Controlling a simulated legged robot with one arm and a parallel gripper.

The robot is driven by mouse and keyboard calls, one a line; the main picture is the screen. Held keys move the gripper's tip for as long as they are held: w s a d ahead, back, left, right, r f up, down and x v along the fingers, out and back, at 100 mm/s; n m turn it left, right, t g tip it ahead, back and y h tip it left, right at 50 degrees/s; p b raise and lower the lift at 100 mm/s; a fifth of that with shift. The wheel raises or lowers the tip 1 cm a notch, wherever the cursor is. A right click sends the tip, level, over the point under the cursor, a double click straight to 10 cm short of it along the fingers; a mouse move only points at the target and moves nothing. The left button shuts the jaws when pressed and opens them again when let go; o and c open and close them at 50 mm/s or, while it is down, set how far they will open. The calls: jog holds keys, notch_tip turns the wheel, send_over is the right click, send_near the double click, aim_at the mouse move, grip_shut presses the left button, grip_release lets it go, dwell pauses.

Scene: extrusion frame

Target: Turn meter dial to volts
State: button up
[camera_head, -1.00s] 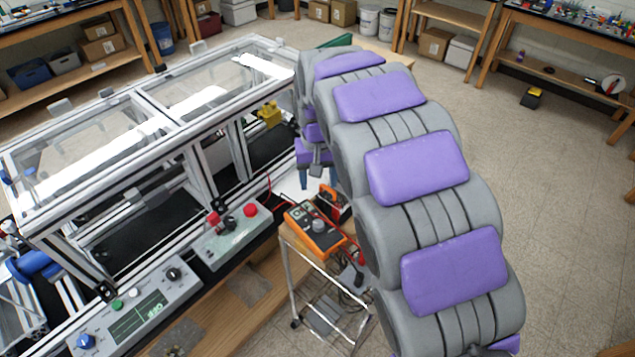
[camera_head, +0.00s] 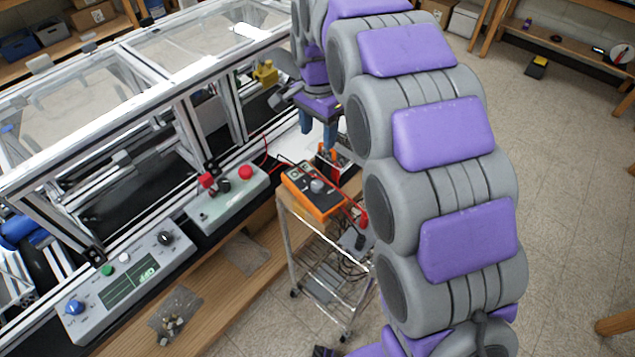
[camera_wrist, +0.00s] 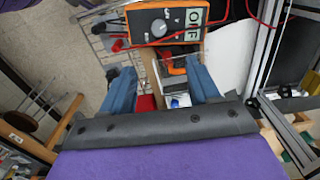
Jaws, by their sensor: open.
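The orange meter (camera_head: 313,192) with a dark face lies on the top of a small wire cart. Its round grey dial (camera_head: 317,186) sits mid-face. In the wrist view the meter (camera_wrist: 165,22) is at the top, with the dial (camera_wrist: 158,27) pointing towards the picture's upper left and a display (camera_wrist: 193,15) seeming to read OFF, rotated. My gripper (camera_head: 318,130) has blue fingers pointing down, above and behind the meter and apart from it. In the wrist view my gripper (camera_wrist: 160,78) is open, with nothing held between its fingers.
Red and black leads run from the meter across the cart (camera_head: 318,262). An orange-handled tool (camera_head: 328,158) lies just behind the meter. A control box with a red button (camera_head: 245,173) stands left, beside the aluminium extrusion frame (camera_head: 180,110). Open floor lies right of my arm.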

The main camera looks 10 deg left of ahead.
aim_at(318, 183)
notch_tip(318, 183, down, 17)
jog(key=b, duration=0.3)
jog(key=shift+f, duration=0.15)
jog(key=c, duration=1)
